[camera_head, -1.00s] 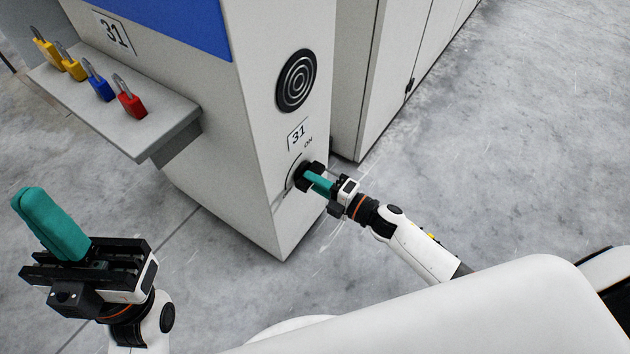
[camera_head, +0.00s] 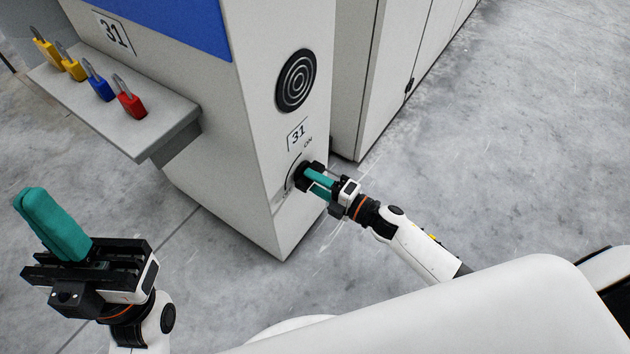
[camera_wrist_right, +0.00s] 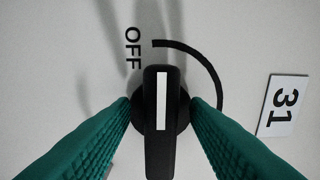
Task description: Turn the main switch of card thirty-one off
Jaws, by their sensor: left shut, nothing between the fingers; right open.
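The main switch is a black rotary knob with a white line (camera_wrist_right: 161,95) on card thirty-one's pale panel. In the right wrist view its white line points up, to the arc end beside the OFF label (camera_wrist_right: 132,48). My right gripper (camera_wrist_right: 161,104) is open, with teal fingers on either side of the knob; I cannot tell whether they touch it. In the head view my right gripper (camera_head: 312,180) is at the switch and hides most of the knob; the ON label (camera_head: 308,143) shows above. My left gripper (camera_head: 45,215) is shut and empty, away from the machine.
A shelf (camera_head: 160,135) on the machine holds yellow padlocks (camera_head: 60,58), a blue padlock (camera_head: 100,86) and a red padlock (camera_head: 131,102). A 31 plate (camera_head: 297,134) sits above the switch. Bare concrete floor lies to the right.

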